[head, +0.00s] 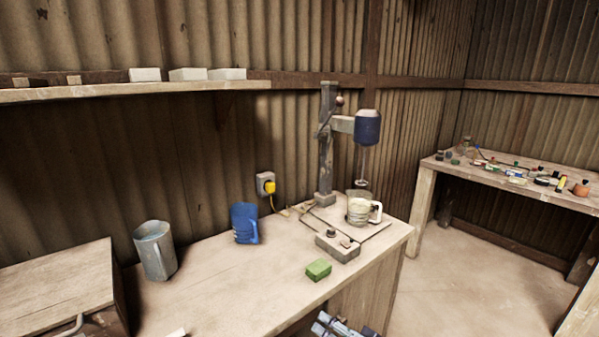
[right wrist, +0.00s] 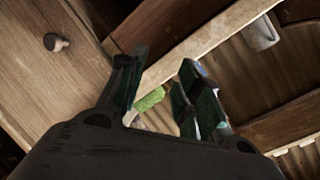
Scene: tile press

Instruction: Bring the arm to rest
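My right gripper (head: 338,325) shows at the bottom edge of the head view, in front of the workbench (head: 225,290). In the right wrist view its two fingers (right wrist: 163,78) stand apart with nothing held between them. A green block (head: 318,269) lies on the bench near its front edge, beyond the gripper. The green block also shows in the right wrist view (right wrist: 150,99), some way off behind the fingers. I cannot make out my left gripper in either view.
A drill-press-like stand (head: 326,150) holds a blue-headed tool above a pale jug (head: 360,208). A wooden box (head: 55,285) is at left. Open floor (head: 470,280) lies right.

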